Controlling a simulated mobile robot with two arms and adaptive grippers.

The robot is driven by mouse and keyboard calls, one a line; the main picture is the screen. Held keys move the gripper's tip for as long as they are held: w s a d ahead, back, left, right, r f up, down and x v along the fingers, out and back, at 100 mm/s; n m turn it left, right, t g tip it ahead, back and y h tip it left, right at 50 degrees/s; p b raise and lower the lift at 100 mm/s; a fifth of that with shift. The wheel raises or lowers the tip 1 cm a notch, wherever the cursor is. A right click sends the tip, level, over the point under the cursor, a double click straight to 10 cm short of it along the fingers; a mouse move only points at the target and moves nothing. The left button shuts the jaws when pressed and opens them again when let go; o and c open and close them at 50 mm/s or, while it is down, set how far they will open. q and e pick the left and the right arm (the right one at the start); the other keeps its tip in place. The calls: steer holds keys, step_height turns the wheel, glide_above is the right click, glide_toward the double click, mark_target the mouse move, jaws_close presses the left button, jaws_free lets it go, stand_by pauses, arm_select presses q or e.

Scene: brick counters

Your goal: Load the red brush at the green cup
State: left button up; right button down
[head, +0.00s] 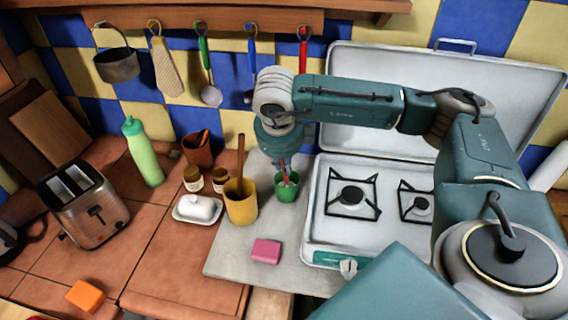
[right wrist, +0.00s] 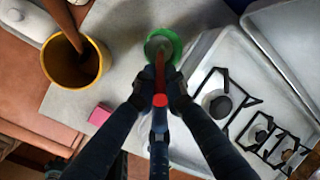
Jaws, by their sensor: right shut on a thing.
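The green cup (head: 287,191) stands upright on the grey counter slab, left of the stove. My right gripper (head: 284,162) points down just above it. It is shut on the red brush (right wrist: 160,86), which is held roughly upright. In the right wrist view the brush runs from between the fingertips (right wrist: 167,84) into the mouth of the green cup (right wrist: 174,41). How deep its lower end sits, and whether it touches the bottom, is hidden. My left gripper is not in view.
A yellow cup (head: 241,207) with a wooden stick stands close left of the green cup. A pink block (head: 266,251) lies in front. The white stove (head: 325,215) is to the right. A butter dish (head: 197,209) and small jars stand farther left. Utensils hang behind.

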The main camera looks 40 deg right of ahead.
steer(key=shift+f+b, duration=0.15)
steer(key=shift+b, duration=0.25)
stand_by(1.1)
steer(key=shift+s, duration=0.1)
stand_by(0.4)
step_height(320, 180, up, 2)
steer(key=shift+r+p, duration=0.1)
steer(key=shift+p, duration=0.45)
steer(key=shift+r+p, duration=1.05)
steer(key=shift+r, duration=1.45)
